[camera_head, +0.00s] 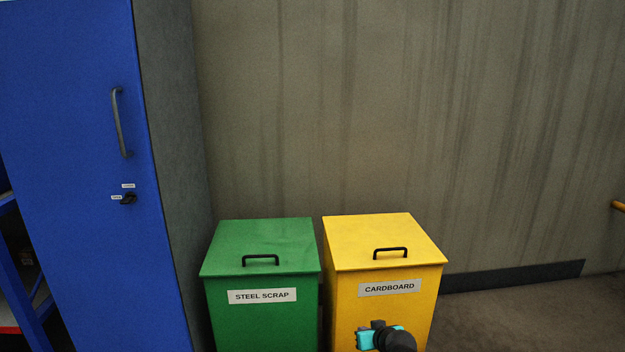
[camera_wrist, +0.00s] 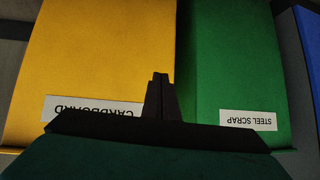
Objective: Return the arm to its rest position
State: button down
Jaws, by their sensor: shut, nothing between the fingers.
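My gripper shows in the wrist view (camera_wrist: 160,78), with its two dark fingers together and nothing between them. The wrist view is upside down, and the fingers lie over the gap between the yellow bin and the green bin. In the head view, part of my arm, dark with a turquoise piece, shows at the bottom edge in front of the yellow bin (camera_head: 345,310). The fingers cannot be made out in the head view. Whether anything touches the bin cannot be told.
A green bin (camera_head: 262,323) labelled STEEL SCRAP stands left of the yellow bin labelled CARDBOARD; both lids are closed. A tall blue cabinet (camera_head: 80,120) with its door shut stands at the left. A grey wall (camera_head: 400,110) is behind. The floor (camera_head: 530,310) at the right is clear.

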jog(key=s+a+f+g+p, duration=0.2)
jog(key=s+f+g+p, duration=0.3)
jog(key=s, duration=0.6)
jog(key=s+a+f+g+p, duration=0.1)
jog(key=s+f+g+p, duration=0.1)
jog(key=s+f+p, duration=0.7)
jog(key=s+d+m+g+h+p, duration=0.1)
jog(key=s+g, duration=0.3)
jog(key=s, duration=0.8)
jog(key=s+d+f+m+g+h+p, duration=0.1)
jog(key=s+d+g, duration=0.2)
jog(key=s, duration=0.9)
jog(key=shift+s+g, duration=0.2)
jog(key=shift+g, duration=0.4)
jog(key=shift+a+f, duration=0.1)
jog(key=shift+a, duration=0.05)
